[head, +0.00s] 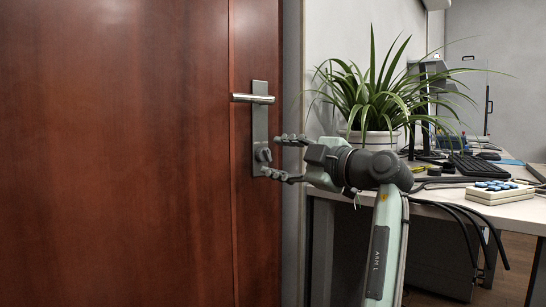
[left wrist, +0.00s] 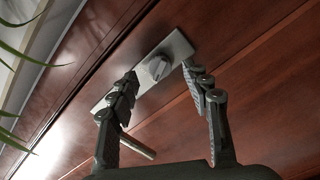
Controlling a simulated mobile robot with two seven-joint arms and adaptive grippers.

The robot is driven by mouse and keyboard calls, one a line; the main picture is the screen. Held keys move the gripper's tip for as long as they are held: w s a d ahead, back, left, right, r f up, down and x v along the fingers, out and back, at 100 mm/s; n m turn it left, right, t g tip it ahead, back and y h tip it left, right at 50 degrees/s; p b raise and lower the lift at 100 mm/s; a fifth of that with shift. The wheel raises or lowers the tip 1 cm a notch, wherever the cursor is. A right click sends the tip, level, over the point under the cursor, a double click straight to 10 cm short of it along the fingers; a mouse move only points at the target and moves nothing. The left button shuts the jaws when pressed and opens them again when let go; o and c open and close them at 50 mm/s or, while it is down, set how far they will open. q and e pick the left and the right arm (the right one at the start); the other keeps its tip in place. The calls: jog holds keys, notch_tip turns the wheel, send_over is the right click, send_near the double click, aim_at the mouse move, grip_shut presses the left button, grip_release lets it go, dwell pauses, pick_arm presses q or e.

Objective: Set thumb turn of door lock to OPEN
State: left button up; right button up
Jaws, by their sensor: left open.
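The door lock's grey plate (head: 260,118) is fixed upright on the reddish-brown wooden door (head: 130,150), with a lever handle (head: 252,98) near its top. The thumb turn (head: 262,155) is a small grey knob low on the plate; it also shows in the left wrist view (left wrist: 157,67). My left gripper (head: 276,158) is open at the plate, one finger above the thumb turn and one below. In the wrist view the fingers (left wrist: 160,74) stand on either side of the knob, with gaps visible. Any lettering on the lock is too small to read.
A desk (head: 500,212) stands right of the door frame, with a potted plant (head: 372,138), a keyboard (head: 478,165) and a box with blue buttons (head: 494,190). Cables hang near my left arm. The door surface left of the lock is clear.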

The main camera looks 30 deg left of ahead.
pick_arm(q)
jog(key=v, duration=0.9)
jog(key=shift+d, duration=0.35)
jog(key=shift+s, duration=0.1)
